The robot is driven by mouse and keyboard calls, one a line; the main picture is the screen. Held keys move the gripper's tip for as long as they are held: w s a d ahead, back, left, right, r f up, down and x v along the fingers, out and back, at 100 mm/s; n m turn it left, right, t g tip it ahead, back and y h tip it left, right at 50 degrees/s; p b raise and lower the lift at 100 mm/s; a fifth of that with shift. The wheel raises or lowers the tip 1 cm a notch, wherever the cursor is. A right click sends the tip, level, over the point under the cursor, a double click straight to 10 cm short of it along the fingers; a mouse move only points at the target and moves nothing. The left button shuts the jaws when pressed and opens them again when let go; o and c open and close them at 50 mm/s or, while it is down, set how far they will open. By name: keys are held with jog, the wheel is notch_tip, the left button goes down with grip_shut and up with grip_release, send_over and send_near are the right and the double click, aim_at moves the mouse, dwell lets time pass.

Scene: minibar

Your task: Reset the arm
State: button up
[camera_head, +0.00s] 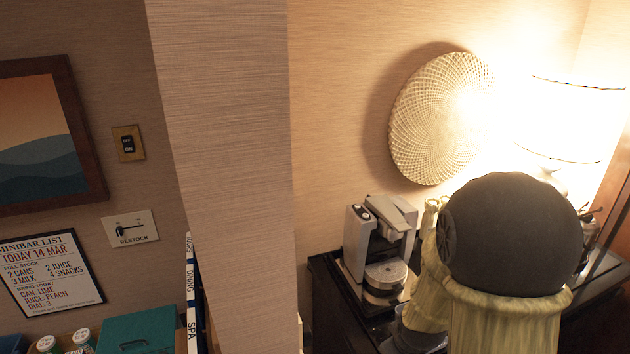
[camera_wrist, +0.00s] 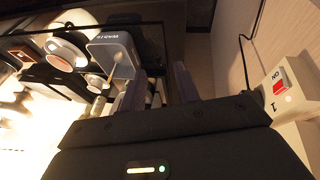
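My arm (camera_head: 510,235) rises in the lower right of the head view, with a large dark round joint and pale ribbed links. It hides part of the dark counter behind it. My gripper does not show in the head view. In the wrist view, my gripper (camera_wrist: 160,88) shows as two dark fingers standing apart, with no object clearly held between them. A grey bin marked with lettering (camera_wrist: 112,52) lies beyond the left finger, and I cannot tell how far away it is.
A coffee machine (camera_head: 382,250) stands on the dark counter (camera_head: 335,290) left of my arm. A lit lamp (camera_head: 570,115) is behind the arm. A teal box (camera_head: 140,332) is at lower left. In the wrist view, a red switch (camera_wrist: 280,86) is at right.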

jog(key=s+a+r+m+g, duration=0.1)
jog(key=s+r+m, duration=0.1)
jog(key=s, duration=0.2)
jog(key=s+a+r+m+y, duration=0.1)
jog(key=s+a+r+m, duration=0.1)
jog(key=s+r+m, duration=0.1)
jog(key=shift+s+a+g+b, duration=0.25)
jog(key=shift+s+g+b, duration=0.15)
jog(key=shift+s, duration=0.05)
dwell(1.5)
